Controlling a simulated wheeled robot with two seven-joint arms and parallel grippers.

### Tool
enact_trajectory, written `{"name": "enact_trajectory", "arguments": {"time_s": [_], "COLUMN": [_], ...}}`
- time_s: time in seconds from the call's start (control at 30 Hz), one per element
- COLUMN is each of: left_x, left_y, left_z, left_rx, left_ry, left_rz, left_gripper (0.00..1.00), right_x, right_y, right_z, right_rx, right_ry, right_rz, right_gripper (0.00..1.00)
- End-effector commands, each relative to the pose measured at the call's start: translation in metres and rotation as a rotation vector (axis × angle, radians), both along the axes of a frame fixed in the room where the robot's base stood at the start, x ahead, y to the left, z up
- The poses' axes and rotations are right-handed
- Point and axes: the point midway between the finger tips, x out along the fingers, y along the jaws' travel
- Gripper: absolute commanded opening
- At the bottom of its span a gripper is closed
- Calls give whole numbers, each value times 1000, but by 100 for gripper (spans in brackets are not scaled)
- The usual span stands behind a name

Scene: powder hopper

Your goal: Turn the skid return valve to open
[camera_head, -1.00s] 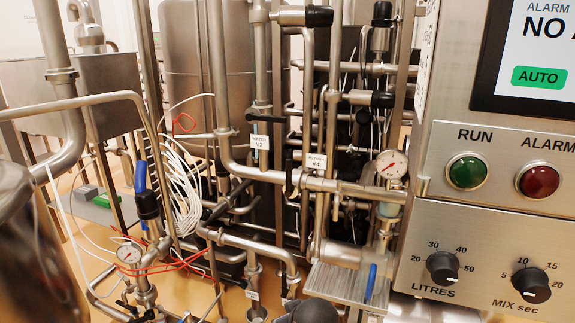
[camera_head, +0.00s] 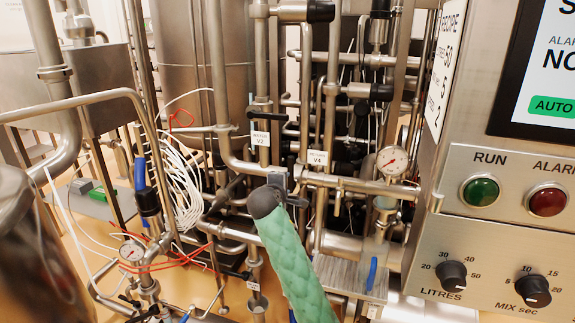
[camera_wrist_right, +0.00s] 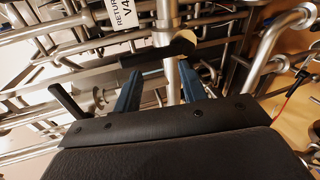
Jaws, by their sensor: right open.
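The white tag of the return valve, V4 (camera_head: 317,157), hangs on the pipework in the middle of the head view. It also shows at the top of the wrist view (camera_wrist_right: 122,14). My right gripper (camera_head: 284,178) is just left of and below this tag, at the horizontal pipe. In the wrist view my right gripper (camera_wrist_right: 160,88) is open, with a steel pipe (camera_wrist_right: 170,72) showing between its blue fingers. A black round-ended lever (camera_wrist_right: 178,46) lies just beyond the fingertips. Whether anything touches the fingers is unclear. My left gripper is not in view.
A second tag, V2 (camera_head: 260,138), hangs on a valve to the left. A pressure gauge (camera_head: 392,160) is right of V4. The control panel (camera_head: 500,230) with its knobs fills the right side. Dense pipes surround my right gripper, leaving little free room.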

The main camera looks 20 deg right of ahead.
Motion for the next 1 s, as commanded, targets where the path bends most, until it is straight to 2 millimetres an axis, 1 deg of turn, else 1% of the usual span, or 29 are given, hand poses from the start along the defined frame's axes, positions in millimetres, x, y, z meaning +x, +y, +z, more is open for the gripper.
{"name": "enact_trajectory", "arguments": {"time_s": [0.03, 0.1, 0.2, 0.3, 0.4, 0.5, 0.6, 0.7, 0.8, 0.93, 1.0], "left_x": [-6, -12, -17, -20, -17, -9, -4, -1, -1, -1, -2], "left_y": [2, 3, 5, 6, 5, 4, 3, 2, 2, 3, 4], "left_z": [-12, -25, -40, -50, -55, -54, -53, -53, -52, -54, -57], "left_rx": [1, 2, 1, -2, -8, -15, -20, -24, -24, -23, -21], "left_ry": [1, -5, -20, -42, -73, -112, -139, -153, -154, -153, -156], "left_rz": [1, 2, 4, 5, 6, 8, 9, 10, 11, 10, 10], "left_gripper": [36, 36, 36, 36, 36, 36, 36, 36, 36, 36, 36], "right_x": [5, 11, 17, 22, 24, 25, 26, 27, 27, 29, 34], "right_y": [-3, -6, -11, -13, -14, -14, -12, -11, -10, -12, -15], "right_z": [-3, -6, -7, -6, 0, 8, 12, 13, 13, 14, 14], "right_rx": [-103, -253, -464, -669, -862, -1038, -1176, -1274, -1329, -1357, -1359], "right_ry": [37, 93, 176, 261, 342, 419, 490, 546, 587, 608, 611], "right_rz": [9, 24, 44, 62, 79, 96, 118, 137, 148, 154, 155], "right_gripper": [42, 42, 42, 42, 42, 42, 42, 42, 42, 42, 42]}}
